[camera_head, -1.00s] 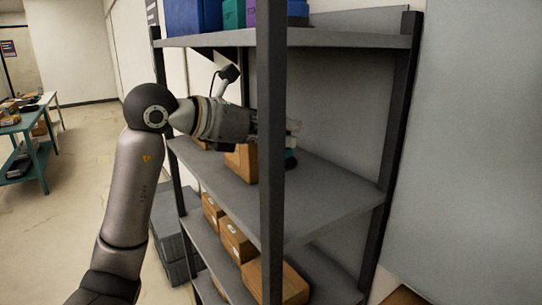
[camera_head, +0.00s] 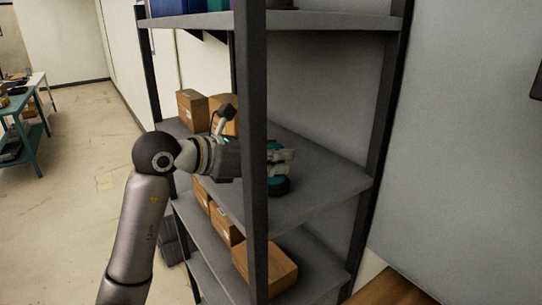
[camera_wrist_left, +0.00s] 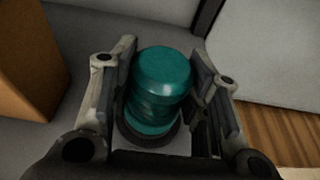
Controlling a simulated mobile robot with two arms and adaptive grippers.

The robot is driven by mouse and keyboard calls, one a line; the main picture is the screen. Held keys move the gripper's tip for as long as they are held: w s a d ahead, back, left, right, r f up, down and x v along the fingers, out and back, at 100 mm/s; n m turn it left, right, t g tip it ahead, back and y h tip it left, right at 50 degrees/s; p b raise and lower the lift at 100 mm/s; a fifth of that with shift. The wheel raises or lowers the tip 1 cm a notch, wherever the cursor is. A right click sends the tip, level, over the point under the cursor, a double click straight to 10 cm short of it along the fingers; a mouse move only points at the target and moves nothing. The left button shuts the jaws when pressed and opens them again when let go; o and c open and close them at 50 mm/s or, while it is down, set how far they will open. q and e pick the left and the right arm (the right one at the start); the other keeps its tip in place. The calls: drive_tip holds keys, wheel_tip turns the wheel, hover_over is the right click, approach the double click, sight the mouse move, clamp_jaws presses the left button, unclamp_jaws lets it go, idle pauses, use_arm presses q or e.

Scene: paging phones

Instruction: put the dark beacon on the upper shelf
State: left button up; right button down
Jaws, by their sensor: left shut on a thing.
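The dark teal beacon (camera_wrist_left: 160,88) stands upright between the two fingers in the left wrist view, with a black ring at its base. It also shows in the head view (camera_head: 279,186), at or just above the shelf with the cardboard boxes (camera_head: 318,178); I cannot tell whether it touches. My left gripper (camera_head: 284,158) is shut on the beacon, reaching in from the left behind the front post. The post and the fingers hide part of the beacon. A higher shelf board (camera_head: 330,21) is above the gripper. My right gripper is not in view.
The dark front post (camera_head: 252,130) stands in front of my left wrist. Cardboard boxes (camera_head: 192,109) are left of the gripper; more boxes (camera_head: 264,268) are on the shelf below. Bare shelf lies right of the beacon. Coloured bins (camera_head: 180,6) sit on the top board.

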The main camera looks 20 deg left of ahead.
use_arm(q)
drive_tip(key=shift+f, duration=0.25)
drive_tip(key=o, duration=1)
drive_tip(key=shift+f, duration=0.1)
drive_tip(key=shift+o, duration=1.9)
